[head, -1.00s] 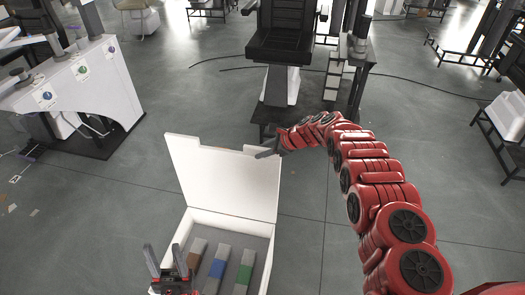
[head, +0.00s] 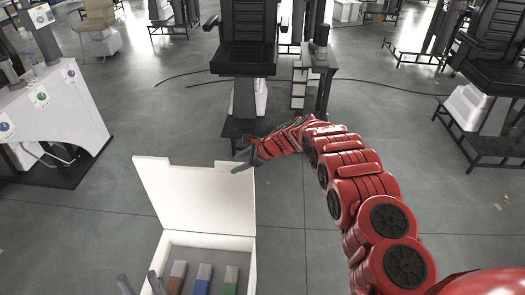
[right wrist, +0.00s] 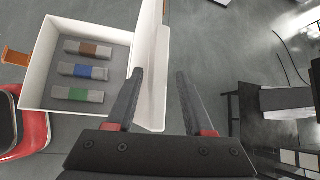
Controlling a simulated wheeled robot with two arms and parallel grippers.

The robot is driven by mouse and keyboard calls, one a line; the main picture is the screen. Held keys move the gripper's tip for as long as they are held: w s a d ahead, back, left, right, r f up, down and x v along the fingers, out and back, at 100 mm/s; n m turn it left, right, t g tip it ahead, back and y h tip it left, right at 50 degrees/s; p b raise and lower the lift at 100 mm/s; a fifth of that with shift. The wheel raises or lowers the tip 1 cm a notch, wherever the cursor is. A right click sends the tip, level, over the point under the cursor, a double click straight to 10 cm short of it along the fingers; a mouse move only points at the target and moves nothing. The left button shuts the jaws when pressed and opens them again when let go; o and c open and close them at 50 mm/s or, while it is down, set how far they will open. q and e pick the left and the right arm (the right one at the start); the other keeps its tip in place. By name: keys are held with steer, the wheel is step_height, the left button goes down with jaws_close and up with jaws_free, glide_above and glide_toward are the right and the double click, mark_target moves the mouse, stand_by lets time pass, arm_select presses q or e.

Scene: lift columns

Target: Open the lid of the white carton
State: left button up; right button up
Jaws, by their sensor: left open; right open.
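The white carton (head: 247,243) is at the bottom of the head view with its lid (head: 190,197) raised, standing up from the far edge. The carton also shows in the right wrist view (right wrist: 35,88). Inside it lie three blocks with brown (head: 177,278), blue (head: 203,280) and green (head: 230,281) parts. My right gripper (head: 245,160) is open at the lid's upper right corner. In the right wrist view its fingers (right wrist: 160,100) stand apart, with the lid (right wrist: 153,70) showing between them; contact cannot be told. My left gripper (head: 140,285) is open by the carton's near left, partly cut off.
A black chair (head: 247,45) on a stand is beyond the lid, with a small shelf table (head: 318,75) beside it. A white console (head: 55,110) stands at the left. Another black chair (head: 485,70) is at the right. The grey floor around the carton is clear.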

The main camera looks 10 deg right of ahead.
steer(key=v, duration=0.5)
steer(key=shift+r, duration=0.25)
steer(key=p+v, duration=0.9)
steer(key=shift+s+d, duration=0.25)
steer(key=shift+d, duration=0.1)
